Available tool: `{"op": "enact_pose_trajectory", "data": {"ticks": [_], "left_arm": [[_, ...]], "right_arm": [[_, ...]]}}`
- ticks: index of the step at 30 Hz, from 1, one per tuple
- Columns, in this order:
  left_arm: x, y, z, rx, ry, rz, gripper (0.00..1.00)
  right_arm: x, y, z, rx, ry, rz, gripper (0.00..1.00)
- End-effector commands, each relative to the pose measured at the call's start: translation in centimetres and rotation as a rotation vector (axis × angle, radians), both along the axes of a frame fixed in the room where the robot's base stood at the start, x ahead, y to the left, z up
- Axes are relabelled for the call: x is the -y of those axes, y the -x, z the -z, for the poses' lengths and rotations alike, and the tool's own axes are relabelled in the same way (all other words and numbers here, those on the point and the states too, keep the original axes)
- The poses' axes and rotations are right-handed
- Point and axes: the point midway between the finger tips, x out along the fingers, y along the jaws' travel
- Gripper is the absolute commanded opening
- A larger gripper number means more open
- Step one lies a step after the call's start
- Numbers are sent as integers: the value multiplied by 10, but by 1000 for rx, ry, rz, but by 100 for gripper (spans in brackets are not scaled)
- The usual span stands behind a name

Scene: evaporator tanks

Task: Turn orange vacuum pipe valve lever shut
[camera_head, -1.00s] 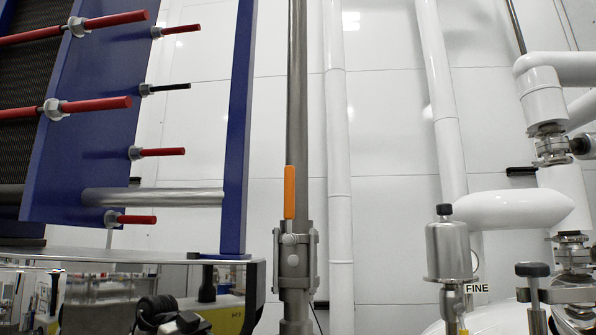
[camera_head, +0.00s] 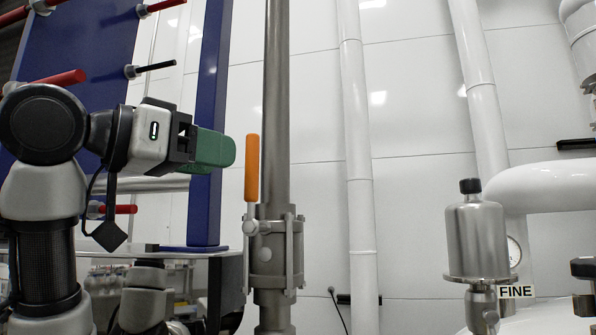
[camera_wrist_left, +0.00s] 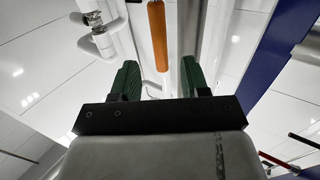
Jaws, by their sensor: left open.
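The orange lever (camera_head: 252,168) stands upright, in line with the grey vertical pipe (camera_head: 277,100), on the metal valve body (camera_head: 275,250). My left gripper (camera_head: 226,151) comes in from the left with its green fingers just left of the lever's upper part; a narrow gap shows between them. In the left wrist view my left gripper (camera_wrist_left: 157,72) is open and empty, and the orange lever (camera_wrist_left: 157,35) lies ahead, in line with the space between the two fingers. My right gripper is not in view.
A blue plate frame (camera_head: 208,130) with red-capped rods (camera_head: 60,78) stands behind my left arm. White pipes (camera_head: 357,150) run up the wall. A metal canister (camera_head: 474,238) stands by a FINE label (camera_head: 515,292). Open space lies right of the valve.

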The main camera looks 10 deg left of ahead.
Motion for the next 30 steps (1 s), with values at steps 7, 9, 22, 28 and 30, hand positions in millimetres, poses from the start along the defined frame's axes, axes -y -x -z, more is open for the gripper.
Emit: {"op": "enact_pose_trajectory", "data": {"ticks": [7,9,22,28,30], "left_arm": [[20,-28,-5,-2,0,1,45],[28,-40,-5,-2,-1,0,45],[60,-84,0,1,1,-1,45],[61,-86,1,2,0,-2,45],[61,-86,1,2,0,-2,45]], "right_arm": [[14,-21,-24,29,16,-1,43],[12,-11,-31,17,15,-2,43],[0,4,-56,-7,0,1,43],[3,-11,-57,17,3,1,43],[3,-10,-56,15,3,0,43]]}}
